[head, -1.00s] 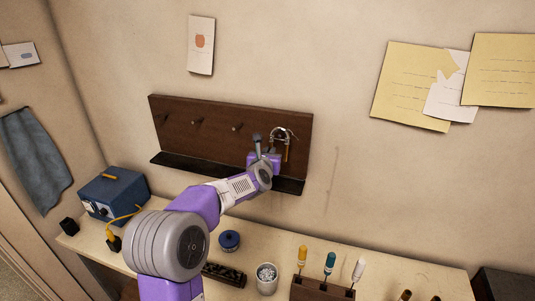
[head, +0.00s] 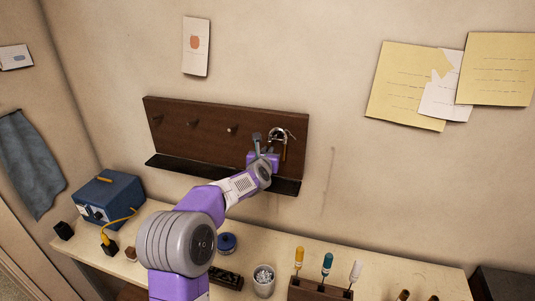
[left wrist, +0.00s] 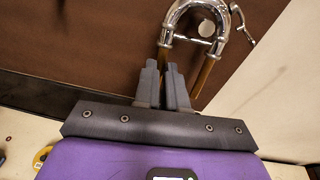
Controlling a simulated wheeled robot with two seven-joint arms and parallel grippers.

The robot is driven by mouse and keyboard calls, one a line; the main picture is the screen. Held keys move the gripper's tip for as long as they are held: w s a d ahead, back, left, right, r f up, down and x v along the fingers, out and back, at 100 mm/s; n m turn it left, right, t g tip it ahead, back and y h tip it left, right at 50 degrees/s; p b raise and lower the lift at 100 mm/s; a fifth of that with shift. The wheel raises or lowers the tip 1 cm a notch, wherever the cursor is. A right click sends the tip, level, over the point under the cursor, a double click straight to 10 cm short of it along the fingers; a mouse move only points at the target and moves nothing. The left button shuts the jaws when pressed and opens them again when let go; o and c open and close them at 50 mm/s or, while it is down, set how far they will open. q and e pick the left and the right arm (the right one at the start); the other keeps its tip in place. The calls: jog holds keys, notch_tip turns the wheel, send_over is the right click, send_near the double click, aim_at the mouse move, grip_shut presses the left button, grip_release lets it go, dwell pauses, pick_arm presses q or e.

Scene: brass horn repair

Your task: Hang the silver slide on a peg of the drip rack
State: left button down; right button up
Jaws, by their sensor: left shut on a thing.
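The silver slide (head: 278,133) is a U-shaped tube with a shiny silver bow on top and brass-coloured legs below. It is upright in front of the right part of the dark drip rack (head: 215,145). My left gripper (head: 262,148) is shut on one of its legs, below the bow. In the left wrist view the fingers (left wrist: 163,72) are close together at the left leg, and the slide's bow (left wrist: 195,8) is above them. A pale round end shows inside the bow, probably a peg; I cannot tell whether the bow touches it. My right gripper is out of view.
Bare pegs (head: 193,124) stick out of the rack left of the slide, above a dark ledge (head: 200,171). The bench below holds a blue box (head: 105,197), a blue jar (head: 227,242), a cup (head: 263,280) and a tool holder (head: 318,290).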

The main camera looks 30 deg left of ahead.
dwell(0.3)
pick_arm(q)
jog(key=c, duration=1.1)
grip_release()
jog(key=shift+s, duration=0.1)
jog(key=b+v, duration=0.1)
jog(key=v, duration=0.6)
jog(key=shift+s+d+b, duration=0.1)
jog(key=shift+s+b, duration=0.1)
jog(key=shift+b, duration=0.1)
